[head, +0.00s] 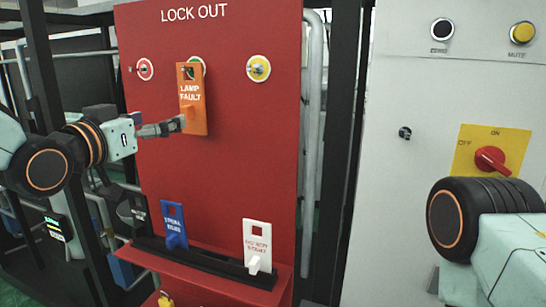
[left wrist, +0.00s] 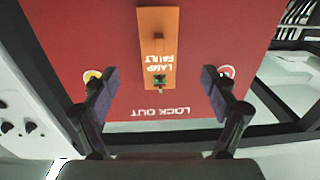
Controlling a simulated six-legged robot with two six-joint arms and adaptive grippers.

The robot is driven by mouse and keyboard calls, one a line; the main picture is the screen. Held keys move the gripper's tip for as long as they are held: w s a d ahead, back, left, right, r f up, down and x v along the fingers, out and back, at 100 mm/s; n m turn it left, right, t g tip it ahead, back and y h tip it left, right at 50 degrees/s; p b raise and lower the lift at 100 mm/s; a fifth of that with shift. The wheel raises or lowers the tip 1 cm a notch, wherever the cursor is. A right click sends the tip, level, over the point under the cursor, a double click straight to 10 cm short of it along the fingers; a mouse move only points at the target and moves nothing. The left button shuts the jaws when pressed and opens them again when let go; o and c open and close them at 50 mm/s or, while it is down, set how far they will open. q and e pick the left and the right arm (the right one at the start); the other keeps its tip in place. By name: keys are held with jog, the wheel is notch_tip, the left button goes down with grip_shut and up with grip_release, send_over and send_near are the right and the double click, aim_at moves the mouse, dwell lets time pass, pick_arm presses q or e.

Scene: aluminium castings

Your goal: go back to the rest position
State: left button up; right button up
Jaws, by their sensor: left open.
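My left gripper (head: 178,125) is in front of the red lock-out board (head: 230,140), at the lower part of an orange LAMP FAULT tag (head: 193,112). The tag hangs upright from the middle, green-ringed peg. In the left wrist view the gripper (left wrist: 160,82) is open, with one finger on each side and nothing between them; the tag (left wrist: 157,40) is beyond the fingers, apart from both. My right arm shows at the lower right of the head view, but its gripper is out of view.
A blue tag (head: 173,224) and a white tag (head: 257,246) stand in a dark rack (head: 205,262) below. A red-ringed peg (head: 145,69) and a yellow-ringed peg (head: 258,68) are empty. A grey panel with a red switch (head: 492,160) is at the right. Black posts flank the board.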

aim_at(183, 113)
pick_arm(q)
jog(key=x, duration=0.8)
jog(key=shift+f, duration=0.2)
jog(key=shift+x, duration=1.2)
jog(key=shift+w+d+r, duration=0.1)
jog(key=shift+w+r, duration=0.05)
jog(key=shift+r, duration=0.2)
jog(key=shift+s+r, duration=0.15)
jog(key=shift+s, duration=0.1)
jog(key=v, duration=0.9)
notch_tip(183, 113, down, 7)
jog(key=b, duration=0.2)
jog(key=shift+w+d+r+m+h, duration=0.2)
jog(key=shift+w+d+m+h, duration=0.1)
jog(key=shift+h, duration=0.1)
jog(key=shift+s+f, duration=0.1)
